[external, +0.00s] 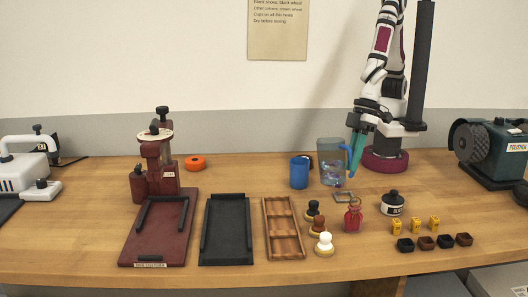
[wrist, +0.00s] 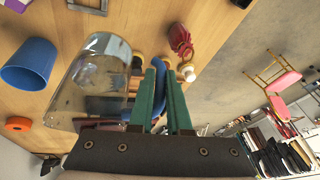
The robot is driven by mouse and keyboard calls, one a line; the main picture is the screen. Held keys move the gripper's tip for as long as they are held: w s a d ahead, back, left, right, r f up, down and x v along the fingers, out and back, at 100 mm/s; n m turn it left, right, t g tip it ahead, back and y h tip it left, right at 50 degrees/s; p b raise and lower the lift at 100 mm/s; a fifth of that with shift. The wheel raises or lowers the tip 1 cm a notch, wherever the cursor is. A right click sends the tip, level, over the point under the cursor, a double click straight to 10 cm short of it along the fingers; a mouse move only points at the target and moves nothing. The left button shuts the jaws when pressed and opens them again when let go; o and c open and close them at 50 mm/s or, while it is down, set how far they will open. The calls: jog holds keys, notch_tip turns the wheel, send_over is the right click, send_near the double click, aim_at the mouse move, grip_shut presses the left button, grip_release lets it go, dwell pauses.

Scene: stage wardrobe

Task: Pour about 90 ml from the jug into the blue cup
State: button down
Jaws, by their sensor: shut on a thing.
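The clear jug (external: 328,152) stands upright near the back of the table, with something bluish low inside it. It also shows in the wrist view (wrist: 92,85). My gripper (external: 355,152) is shut on the jug's blue handle (external: 346,161), on the jug's right side. In the wrist view my green fingers (wrist: 162,75) close around the handle. Whether the jug's base touches the table is hard to tell. The blue cup (external: 299,173) stands upright just left of the jug, apart from it; it also shows in the wrist view (wrist: 28,66). The cup's inside is hidden.
A dark-lidded pot (external: 392,204) stands to the right.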

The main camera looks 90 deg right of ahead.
jog(key=shift+s+a+f+t+h+p, duration=0.1)
jog(key=shift+a+f+t+h+p, duration=0.15)
jog(key=shift+f+h, duration=0.3)
jog(key=shift+s+a+f+t+h+p, duration=0.15)
jog(key=shift+a+f+t+h, duration=0.15)
jog(key=shift+f, duration=0.45)
jog(key=shift+w+r, duration=0.1)
dwell(1.3)
